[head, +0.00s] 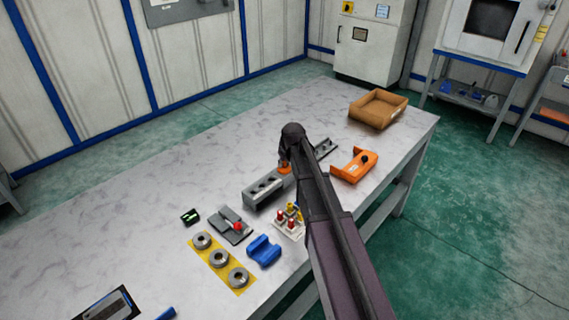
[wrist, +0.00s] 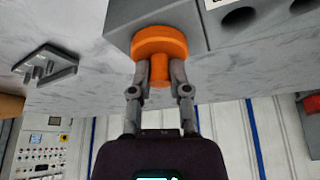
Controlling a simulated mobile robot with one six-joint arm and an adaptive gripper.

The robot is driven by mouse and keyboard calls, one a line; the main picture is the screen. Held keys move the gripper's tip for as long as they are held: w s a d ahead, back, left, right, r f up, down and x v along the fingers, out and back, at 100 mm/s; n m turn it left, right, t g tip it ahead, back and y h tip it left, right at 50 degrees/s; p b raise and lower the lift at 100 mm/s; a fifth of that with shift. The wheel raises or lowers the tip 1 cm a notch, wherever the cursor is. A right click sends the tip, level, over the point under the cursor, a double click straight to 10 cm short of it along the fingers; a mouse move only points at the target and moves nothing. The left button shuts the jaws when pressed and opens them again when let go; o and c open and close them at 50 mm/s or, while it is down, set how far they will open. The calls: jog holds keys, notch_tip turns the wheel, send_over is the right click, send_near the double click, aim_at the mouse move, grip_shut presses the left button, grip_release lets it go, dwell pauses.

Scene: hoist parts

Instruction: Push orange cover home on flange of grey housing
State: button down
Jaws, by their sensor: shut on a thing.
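The orange cover (wrist: 158,45) is a round disc with a stem on its near side. My gripper (wrist: 160,74) is shut on that stem, one finger on each side. The grey housing (wrist: 213,30) is a long block with round holes along one face. The cover's disc is in front of the housing's end face; I cannot tell whether it touches or sits fully on, and the flange is hidden behind it. In the head view the housing (head: 262,189) lies on the table, with the cover (head: 285,170) at its far right end, partly hidden by my gripper.
A grey slotted part (head: 326,148) lies just beyond the cover. An orange bracket (head: 347,174) and a brown tray (head: 371,119) are to the right. A peg block (head: 289,228), blue block (head: 264,250) and yellow ring plate (head: 211,258) are nearer. The table's far left is clear.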

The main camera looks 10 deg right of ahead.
jog(key=c, duration=0.5)
grip_release()
jog(key=shift+r, duration=0.15)
jog(key=shift+r+p, duration=3.4)
jog(key=shift+p, duration=0.15)
jog(key=s+f+m+g+h, duration=0.1)
jog(key=s+g, duration=0.3)
jog(key=s, duration=2.5)
jog(key=shift+f+m, duration=0.25)
jog(key=shift+m, duration=0.55)
